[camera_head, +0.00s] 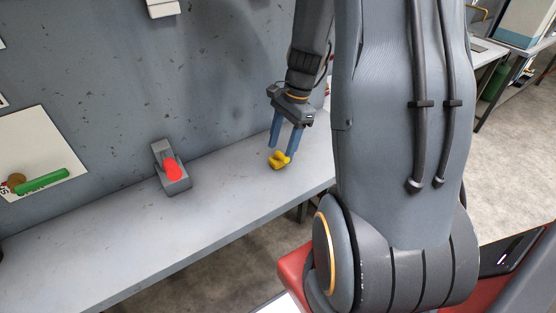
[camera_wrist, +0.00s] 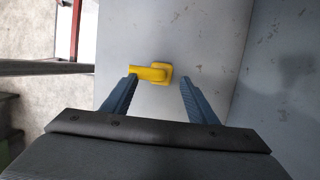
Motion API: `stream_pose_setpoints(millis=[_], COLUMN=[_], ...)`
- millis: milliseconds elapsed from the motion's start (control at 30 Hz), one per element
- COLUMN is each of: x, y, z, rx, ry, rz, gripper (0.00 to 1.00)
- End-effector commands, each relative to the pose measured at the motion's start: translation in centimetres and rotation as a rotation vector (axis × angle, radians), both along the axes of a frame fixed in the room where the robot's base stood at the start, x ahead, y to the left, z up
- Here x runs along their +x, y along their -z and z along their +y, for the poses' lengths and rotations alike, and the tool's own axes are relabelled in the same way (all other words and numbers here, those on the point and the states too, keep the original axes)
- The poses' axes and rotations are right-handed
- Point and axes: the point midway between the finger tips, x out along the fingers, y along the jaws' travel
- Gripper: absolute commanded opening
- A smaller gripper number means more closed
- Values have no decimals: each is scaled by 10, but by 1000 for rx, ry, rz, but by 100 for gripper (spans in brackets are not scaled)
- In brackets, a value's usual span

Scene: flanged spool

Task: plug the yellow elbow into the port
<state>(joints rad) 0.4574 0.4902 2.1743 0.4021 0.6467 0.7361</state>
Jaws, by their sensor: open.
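The yellow elbow (camera_head: 279,160) lies on the grey bench near its right end. It also shows in the wrist view (camera_wrist: 152,73), just beyond and between my fingertips. My gripper (camera_head: 286,146) is open above the elbow, with its two blue fingers pointing down; in the wrist view (camera_wrist: 157,80) the fingers are wide apart and nothing is held. A grey block with a red rounded part (camera_head: 172,169) stands on the bench to the left, by the wall. It may be the port; no opening can be made out.
The grey bench (camera_head: 110,261) runs along a scuffed grey wall and is clear between the block and the elbow. A green cylinder (camera_head: 44,180) shows in front of a pale panel at the far left. My arm hides the bench's right end in the head view.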

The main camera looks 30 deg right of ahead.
Motion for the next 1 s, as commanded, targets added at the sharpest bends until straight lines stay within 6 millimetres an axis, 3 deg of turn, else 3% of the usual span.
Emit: stream_pose_setpoints(millis=[267, 667, 933, 1000], x=[1, 1, 1, 1], y=[29, 32, 32, 32], z=[9, 9, 9, 9], rx=[1, 0, 0, 0], ry=[0, 0, 1, 0], rz=[2, 0, 0, 0], gripper=[53, 53, 11, 11])
